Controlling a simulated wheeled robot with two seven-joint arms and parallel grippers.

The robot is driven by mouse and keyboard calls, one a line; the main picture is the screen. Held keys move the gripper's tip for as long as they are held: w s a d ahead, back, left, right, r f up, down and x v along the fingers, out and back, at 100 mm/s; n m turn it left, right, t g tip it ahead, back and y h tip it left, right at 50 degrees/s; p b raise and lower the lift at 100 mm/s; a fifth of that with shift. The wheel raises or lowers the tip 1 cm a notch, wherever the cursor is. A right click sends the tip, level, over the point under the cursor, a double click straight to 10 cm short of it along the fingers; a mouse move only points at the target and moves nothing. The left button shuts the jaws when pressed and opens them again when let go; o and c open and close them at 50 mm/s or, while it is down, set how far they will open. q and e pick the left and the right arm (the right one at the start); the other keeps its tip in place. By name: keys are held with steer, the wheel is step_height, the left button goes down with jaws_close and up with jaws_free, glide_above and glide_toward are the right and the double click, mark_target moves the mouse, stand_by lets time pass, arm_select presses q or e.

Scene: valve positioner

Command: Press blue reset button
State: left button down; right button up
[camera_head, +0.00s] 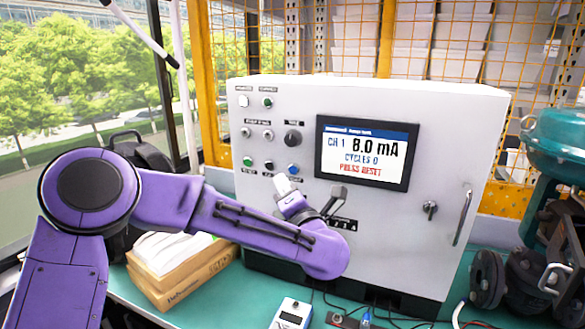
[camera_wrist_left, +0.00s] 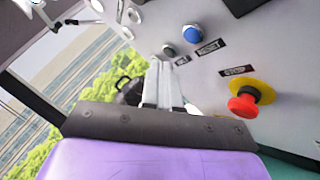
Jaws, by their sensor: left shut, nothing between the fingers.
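The blue button (camera_head: 293,169) sits low on the left part of the white cabinet front, left of the screen; the left wrist view also shows it (camera_wrist_left: 192,33). My left gripper (camera_head: 283,184) is just below it in the head view, with its pale fingers shut and empty. In the left wrist view the fingertips (camera_wrist_left: 162,63) are below and left of the blue button, apart from it in the picture. Whether they touch the panel cannot be told. The screen (camera_head: 366,152) reads 8.0 mA, CYCLES 0 and PRESS RESET. My right gripper is out of view.
A red mushroom button on a yellow ring (camera_wrist_left: 243,104) is near the blue one. A black button (camera_wrist_left: 169,49) is closer to the fingers. Boxes (camera_head: 180,270) lie left of the cabinet. A handheld meter (camera_head: 291,313) and cables lie on the green bench.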

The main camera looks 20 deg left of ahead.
mark_target(293, 170)
arm_select(q)
steer(key=w, duration=0.3)
steer(key=shift+a, duration=0.1)
steer(key=shift+f+b, duration=0.1)
steer(key=shift+b, duration=0.2)
stand_by(1.6)
steer(key=shift+w, duration=0.45)
steer(key=shift+w+b, duration=0.3)
stand_by(0.5)
steer(key=shift+s, duration=0.1)
steer(key=shift+s+b, duration=0.4)
steer(key=shift+s, duration=0.3)
